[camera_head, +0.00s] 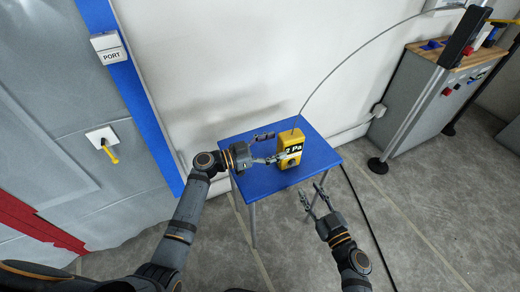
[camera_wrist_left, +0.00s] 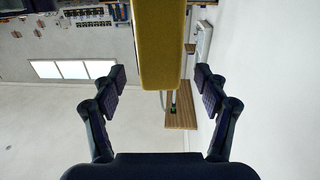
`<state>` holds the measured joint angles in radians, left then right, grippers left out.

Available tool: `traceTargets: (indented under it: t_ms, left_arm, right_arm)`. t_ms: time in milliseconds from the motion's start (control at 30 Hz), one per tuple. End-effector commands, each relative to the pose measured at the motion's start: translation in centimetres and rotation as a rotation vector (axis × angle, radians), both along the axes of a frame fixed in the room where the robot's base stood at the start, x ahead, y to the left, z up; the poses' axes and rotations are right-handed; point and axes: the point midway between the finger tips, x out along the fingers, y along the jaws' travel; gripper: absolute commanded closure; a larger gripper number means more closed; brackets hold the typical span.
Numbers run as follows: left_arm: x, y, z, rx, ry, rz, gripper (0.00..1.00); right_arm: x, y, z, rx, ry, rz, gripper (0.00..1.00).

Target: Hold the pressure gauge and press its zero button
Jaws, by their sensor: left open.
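The yellow pressure gauge (camera_head: 284,163) stands on the blue table, its display reading "2 Pa" with a dark round knob or button below. A thin curved line rises from its top. My left gripper (camera_head: 274,158) is at the gauge's left side, fingers apart. In the left wrist view, the gauge (camera_wrist_left: 160,45) shows as a yellow block between the open fingertips of my left gripper (camera_wrist_left: 162,82), with a gap on both sides. My right gripper (camera_head: 312,196) is open and empty, in front of the table's right front edge.
The blue table (camera_head: 255,185) has bare room left and in front of the gauge. A white wall (camera_head: 220,65) stands behind. A grey cabinet (camera_head: 415,95) and a pole (camera_head: 415,110) stand at the right. A dark cable (camera_head: 365,215) runs along the floor.

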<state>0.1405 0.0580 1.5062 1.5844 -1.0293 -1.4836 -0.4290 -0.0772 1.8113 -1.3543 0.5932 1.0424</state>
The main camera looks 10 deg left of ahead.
Motion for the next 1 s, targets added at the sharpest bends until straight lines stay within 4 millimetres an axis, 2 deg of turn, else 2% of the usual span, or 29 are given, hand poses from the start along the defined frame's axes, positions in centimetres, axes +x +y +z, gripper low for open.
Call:
traceTargets:
  t_ms: [100,233,600,1000]
  left_arm:
    - [1.1,-2.0,0.1,-0.002,0.000,-0.001,0.26]
    - [2.0,-3.2,0.0,-0.001,0.002,0.001,0.26]
    - [2.3,-3.8,0.0,0.002,0.001,0.000,0.26]
    - [2.3,-3.8,-0.1,0.001,0.002,0.000,0.81]
  right_arm:
    - [0.0,0.0,0.0,0.000,0.000,0.000,0.62]
    - [0.0,0.0,0.0,0.000,0.000,0.000,0.62]
    - [0.0,0.0,0.0,0.000,0.000,0.000,0.62]
    - [0.0,0.0,0.0,0.000,0.000,0.000,0.62]
